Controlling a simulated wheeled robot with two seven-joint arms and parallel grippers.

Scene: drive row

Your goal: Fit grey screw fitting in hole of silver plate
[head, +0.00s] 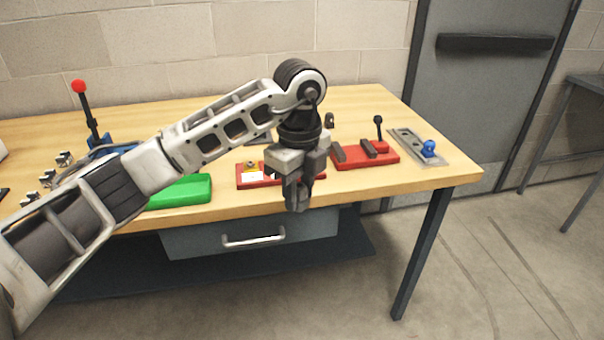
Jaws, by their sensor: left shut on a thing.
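My left gripper (297,197) points down in front of the table's front edge, near the middle of the view. It is shut on a small grey piece, which looks like the grey screw fitting; the fingers hide most of it. The silver plate (406,137) lies flat at the right end of the table, with dark openings in its top. A blue knobbed part (429,148) sits on the plate's near part. The gripper is left of the plate and apart from it. My right gripper is not in view.
A red block with a black-knobbed lever (366,160) stands between gripper and plate. A red base (252,181) is partly behind the gripper. A green block (182,192) and a red-knobbed lever (80,88) are at left. A drawer (200,240) hangs under the wooden table (460,176).

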